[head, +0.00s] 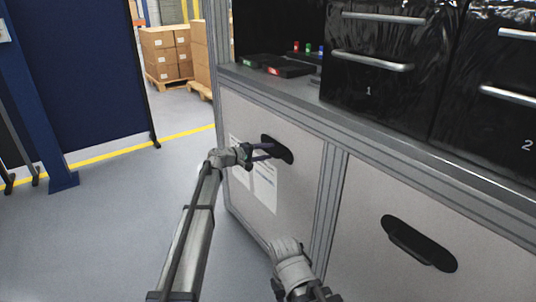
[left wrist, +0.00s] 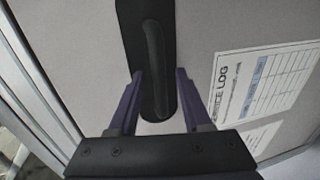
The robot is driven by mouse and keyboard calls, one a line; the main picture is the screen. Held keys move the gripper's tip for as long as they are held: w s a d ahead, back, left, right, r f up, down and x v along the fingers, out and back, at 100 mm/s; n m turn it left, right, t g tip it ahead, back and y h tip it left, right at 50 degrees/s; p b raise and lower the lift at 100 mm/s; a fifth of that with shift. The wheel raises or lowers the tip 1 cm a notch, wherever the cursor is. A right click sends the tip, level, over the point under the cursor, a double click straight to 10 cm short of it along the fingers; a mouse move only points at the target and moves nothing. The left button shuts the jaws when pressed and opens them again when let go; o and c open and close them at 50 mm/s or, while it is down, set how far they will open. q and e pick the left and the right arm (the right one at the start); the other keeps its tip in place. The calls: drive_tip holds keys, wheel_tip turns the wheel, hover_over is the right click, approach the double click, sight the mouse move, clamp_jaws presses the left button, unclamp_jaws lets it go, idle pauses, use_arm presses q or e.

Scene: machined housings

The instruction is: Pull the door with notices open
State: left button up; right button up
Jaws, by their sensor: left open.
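The door with notices (head: 300,185) is the light grey panel at the left of the cabinet. It looks shut, flush with its frame. White notice sheets (head: 265,187) are on it, and a service log sheet (left wrist: 262,85) shows in the left wrist view. A dark recessed handle (head: 285,153) sits near its top. My left gripper (head: 268,152) is at this handle with its fingers open. In the left wrist view, the handle bar (left wrist: 154,60) lies between the two fingertips, with a gap on each side. Part of my right arm shows at the bottom; its fingers are not visible.
A second door (head: 375,270) with a dark recessed handle (head: 418,243) is at the right. Black drawers (head: 375,75) with bar handles stand above the worktop. The floor (head: 110,205) left of the cabinet is clear up to a blue partition (head: 85,80).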

use_arm(q)
drive_tip(key=shift+w+d+f, duration=0.1)
drive_tip(key=shift+w+d, duration=0.1)
drive_tip(key=shift+d, duration=0.05)
clamp_jaws()
drive_tip(key=shift+s, duration=0.1)
idle(1.2)
